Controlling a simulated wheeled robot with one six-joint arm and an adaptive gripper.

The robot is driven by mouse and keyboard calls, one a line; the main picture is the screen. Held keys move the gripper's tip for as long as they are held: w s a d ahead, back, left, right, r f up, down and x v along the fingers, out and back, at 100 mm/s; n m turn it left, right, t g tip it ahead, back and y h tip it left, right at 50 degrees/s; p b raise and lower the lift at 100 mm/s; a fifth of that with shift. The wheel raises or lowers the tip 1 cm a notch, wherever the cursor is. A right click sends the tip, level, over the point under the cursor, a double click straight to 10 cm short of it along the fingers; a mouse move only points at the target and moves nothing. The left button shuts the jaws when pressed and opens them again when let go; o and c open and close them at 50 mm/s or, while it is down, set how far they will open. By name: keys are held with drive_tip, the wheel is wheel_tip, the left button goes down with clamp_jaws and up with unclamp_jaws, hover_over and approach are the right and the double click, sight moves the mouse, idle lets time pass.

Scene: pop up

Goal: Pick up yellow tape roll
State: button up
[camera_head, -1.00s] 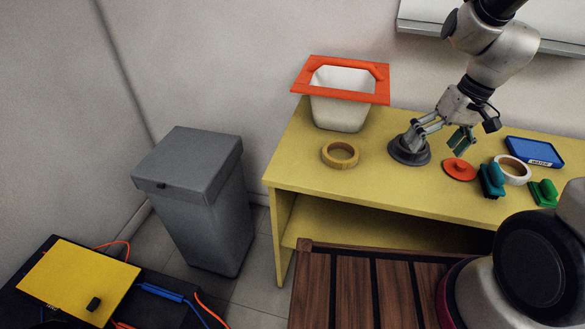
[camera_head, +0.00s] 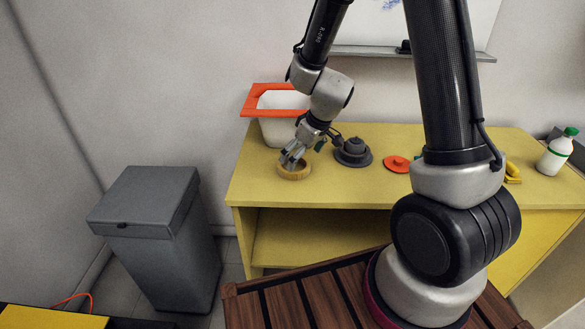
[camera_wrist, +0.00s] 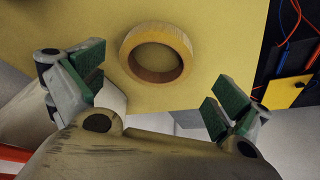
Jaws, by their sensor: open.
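The yellow tape roll (camera_head: 294,173) lies flat on the yellow table (camera_head: 226,196) near its left end. In the wrist view the tape roll (camera_wrist: 131,55) shows whole as a ring, ahead of and between the fingers. My gripper (camera_head: 293,160) is over the roll in the head view and partly hides it. In the wrist view my gripper (camera_wrist: 155,95) is open, with green finger pads apart and nothing between them. I cannot tell the exact height of the fingertips above the roll.
A white bin with an orange rim (camera_head: 262,114) stands just behind my gripper. A dark grey round object (camera_head: 352,153) and an orange lid (camera_head: 396,163) lie to the right. A grey trash can (camera_head: 160,240) stands on the floor left of the table.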

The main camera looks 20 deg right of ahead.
drive_tip(key=x, duration=0.4)
drive_tip(key=shift+w+d+f, duration=0.1)
drive_tip(key=shift+w+f, duration=0.1)
drive_tip(key=shift+w, duration=0.1)
drive_tip(key=c, duration=0.9)
drive_tip(key=shift+c, duration=0.2)
drive_tip(key=shift+r, duration=0.1)
